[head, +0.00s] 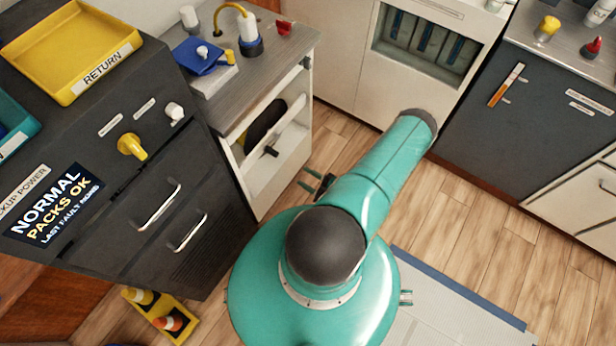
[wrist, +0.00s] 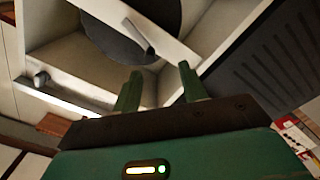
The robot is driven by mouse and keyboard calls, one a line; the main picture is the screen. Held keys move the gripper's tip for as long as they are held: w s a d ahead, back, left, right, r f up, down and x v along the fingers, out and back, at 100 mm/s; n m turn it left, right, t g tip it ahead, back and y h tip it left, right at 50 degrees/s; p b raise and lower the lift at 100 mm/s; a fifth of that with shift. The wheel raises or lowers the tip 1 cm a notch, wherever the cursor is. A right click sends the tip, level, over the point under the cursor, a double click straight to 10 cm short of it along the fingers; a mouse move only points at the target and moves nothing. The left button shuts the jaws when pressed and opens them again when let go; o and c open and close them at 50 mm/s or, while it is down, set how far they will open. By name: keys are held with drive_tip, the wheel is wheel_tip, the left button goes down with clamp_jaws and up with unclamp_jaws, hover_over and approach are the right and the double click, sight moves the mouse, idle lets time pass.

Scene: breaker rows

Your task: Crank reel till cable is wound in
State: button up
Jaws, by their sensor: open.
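The reel (head: 266,122) is a dark disc inside the open-fronted white cabinet, partly hidden behind a pale slanting bar. In the wrist view the reel (wrist: 122,32) shows at the top, cut off by the frame edge. A small dark handle-like part (head: 270,151) sticks out low in front of the reel; I cannot tell whether it is the crank. No cable can be made out. My gripper (head: 318,182) is open in front of the cabinet, apart from it. In the wrist view my gripper (wrist: 160,84) has nothing between its two green fingers.
A dark cabinet (head: 140,200) with drawer handles and a yellow knob stands left of the reel cabinet (head: 284,170). A yellow tray (head: 72,50) lies on top. A small yellow tray with cones (head: 162,316) is on the floor.

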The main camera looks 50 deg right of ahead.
drive_tip(key=shift+c, duration=0.2)
drive_tip(key=c, duration=0.3)
drive_tip(key=shift+f+n, duration=0.1)
drive_tip(key=shift+n, duration=0.3)
drive_tip(key=c, duration=0.4)
drive_tip(key=shift+w+d+f+n, duration=0.1)
drive_tip(key=shift+w+f+n, duration=0.15)
drive_tip(key=shift+n, duration=0.45)
clamp_jaws()
drive_tip(key=w+f+n+t, duration=0.1)
drive_tip(key=w+f+n, duration=0.15)
drive_tip(key=n, duration=0.95)
drive_tip(key=w+f+n+t, duration=0.2)
drive_tip(key=f+n, duration=0.1)
drive_tip(key=n, duration=1)
drive_tip(key=w+r, duration=0.7)
drive_tip(key=w, duration=0.2)
drive_tip(key=shift+w, duration=0.25)
